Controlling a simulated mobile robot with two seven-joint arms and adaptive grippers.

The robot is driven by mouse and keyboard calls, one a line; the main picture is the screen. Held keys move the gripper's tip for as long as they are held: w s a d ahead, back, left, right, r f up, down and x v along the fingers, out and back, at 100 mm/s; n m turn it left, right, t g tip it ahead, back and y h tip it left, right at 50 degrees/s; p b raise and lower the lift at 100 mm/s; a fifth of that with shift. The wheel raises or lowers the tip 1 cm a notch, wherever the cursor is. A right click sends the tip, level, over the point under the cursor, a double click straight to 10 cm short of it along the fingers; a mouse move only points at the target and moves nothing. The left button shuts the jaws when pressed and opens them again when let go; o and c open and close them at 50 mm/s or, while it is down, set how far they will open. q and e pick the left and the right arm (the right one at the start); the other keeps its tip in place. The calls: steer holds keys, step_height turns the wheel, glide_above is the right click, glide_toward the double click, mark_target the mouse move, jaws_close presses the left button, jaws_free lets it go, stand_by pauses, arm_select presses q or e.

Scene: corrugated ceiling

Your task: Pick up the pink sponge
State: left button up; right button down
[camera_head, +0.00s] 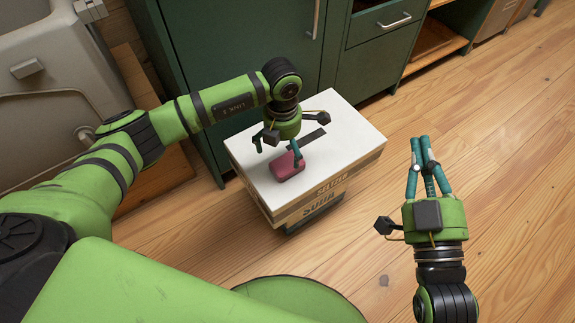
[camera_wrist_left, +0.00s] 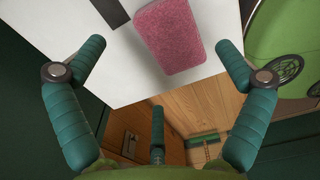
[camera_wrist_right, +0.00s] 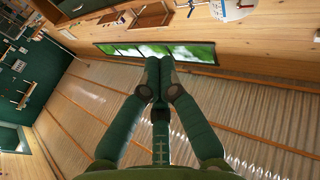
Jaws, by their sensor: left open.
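The pink sponge (camera_head: 286,166) lies on the white top of a box (camera_head: 345,128), near its front left part. In the left wrist view the sponge (camera_wrist_left: 168,36) sits at the top, beyond and between the spread fingers. My left gripper (camera_head: 281,146) is over the box, just above and behind the sponge, open and empty. In the left wrist view its fingers (camera_wrist_left: 156,75) are wide apart. My right gripper (camera_head: 421,160) points up over the floor to the right of the box. Its fingertips meet in the right wrist view (camera_wrist_right: 160,72), with nothing between them.
A dark flat strip (camera_head: 306,139) lies on the box top behind the sponge. Green cabinets (camera_head: 240,50) stand close behind the box. A grey appliance (camera_head: 50,75) is at the left. The wooden floor (camera_head: 500,120) on the right is clear.

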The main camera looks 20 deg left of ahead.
mark_target(285, 159)
arm_select(q)
steer(key=f, duration=0.1)
steer(key=f+b, duration=0.1)
steer(key=f, duration=0.3)
steer(key=shift+s+d+b, duration=0.1)
steer(key=shift+d+b, duration=0.15)
steer(key=shift+b, duration=0.15)
arm_select(e)
steer(key=s+a+r+n+t+y, duration=0.1)
steer(key=s+r+t+y, duration=0.3)
steer(key=r, duration=0.5)
steer(key=shift+s+a+n+t+y, duration=0.25)
steer(key=shift+s+n+y, duration=0.45)
steer(key=shift+s, duration=0.35)
arm_select(q)
steer(key=shift+c, duration=0.4)
steer(key=c, duration=0.7)
arm_select(e)
steer(key=shift+d, duration=0.1)
